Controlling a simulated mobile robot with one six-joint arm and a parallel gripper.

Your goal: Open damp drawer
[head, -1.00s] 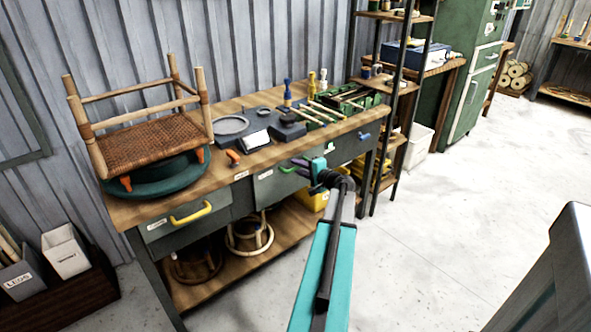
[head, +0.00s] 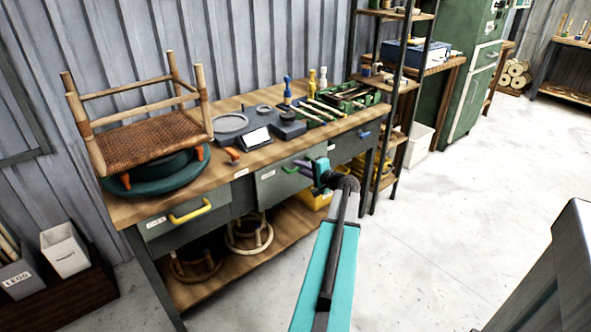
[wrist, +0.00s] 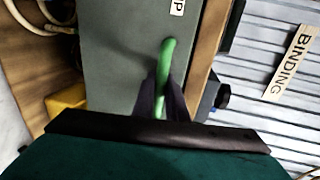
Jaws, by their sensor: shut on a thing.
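The drawer with the green handle is the middle one in the grey-green workbench, and its front (head: 277,190) shows in the head view. In the wrist view the drawer front (wrist: 115,60) carries a label ending in "P". The green handle (wrist: 165,70) runs between my two dark fingers; it also shows in the head view (head: 290,169). My gripper (wrist: 160,100) is shut on the handle, reaching it from the right in the head view (head: 303,164). The drawer looks shut or nearly so; I cannot tell if there is a small gap.
A drawer with a yellow handle (head: 190,212) is at the left and one with a blue handle (head: 364,135) at the right. A woven stool (head: 145,140) and tools stand on the wooden benchtop (head: 225,170). Clear concrete floor (head: 450,220) lies in front of the bench.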

